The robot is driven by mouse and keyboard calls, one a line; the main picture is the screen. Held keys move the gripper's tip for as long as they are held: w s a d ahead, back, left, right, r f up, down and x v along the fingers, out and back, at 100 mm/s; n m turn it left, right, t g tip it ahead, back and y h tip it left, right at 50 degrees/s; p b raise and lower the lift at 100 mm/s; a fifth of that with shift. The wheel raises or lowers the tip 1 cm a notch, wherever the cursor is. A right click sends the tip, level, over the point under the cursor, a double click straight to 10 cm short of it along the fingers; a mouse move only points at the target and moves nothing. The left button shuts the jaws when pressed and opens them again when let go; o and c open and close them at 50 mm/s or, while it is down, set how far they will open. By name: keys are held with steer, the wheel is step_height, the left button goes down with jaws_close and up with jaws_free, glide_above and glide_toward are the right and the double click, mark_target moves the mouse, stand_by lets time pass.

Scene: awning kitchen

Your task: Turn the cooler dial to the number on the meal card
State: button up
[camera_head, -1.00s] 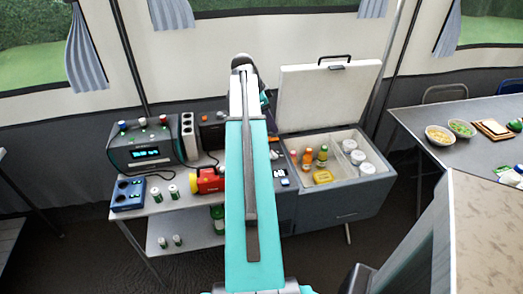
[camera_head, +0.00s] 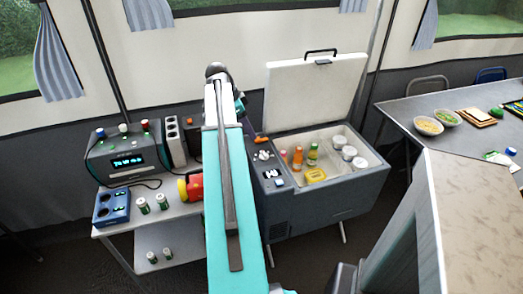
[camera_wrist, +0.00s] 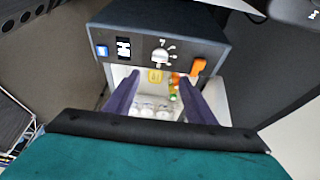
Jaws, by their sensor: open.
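The cooler (camera_head: 330,205) stands open with its lid (camera_head: 312,92) raised. Its control panel carries a pale dial (camera_head: 263,155), which shows larger in the wrist view (camera_wrist: 161,56) with markings around it that are too small to read. A small display (camera_wrist: 123,47), a blue switch (camera_wrist: 101,51) and an orange part (camera_wrist: 197,66) flank the dial. My gripper (camera_wrist: 158,84) is open and empty, with its two purple fingers apart in front of the panel and not touching the dial. I cannot make out a meal card for certain.
The cooler holds bottles, white tubs and a yellow box (camera_head: 315,175). A shelf (camera_head: 185,222) at the left bears a power unit (camera_head: 125,160), a blue box (camera_head: 112,207) and a red-yellow lamp (camera_head: 190,187). A table (camera_head: 395,110) with bowls and a white-green paper (camera_head: 499,158) stands right.

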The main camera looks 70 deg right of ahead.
mark_target(263, 153)
steer(key=shift+p+x, duration=0.65)
steer(key=shift+x, duration=6.2)
steer(key=shift+c, duration=0.4)
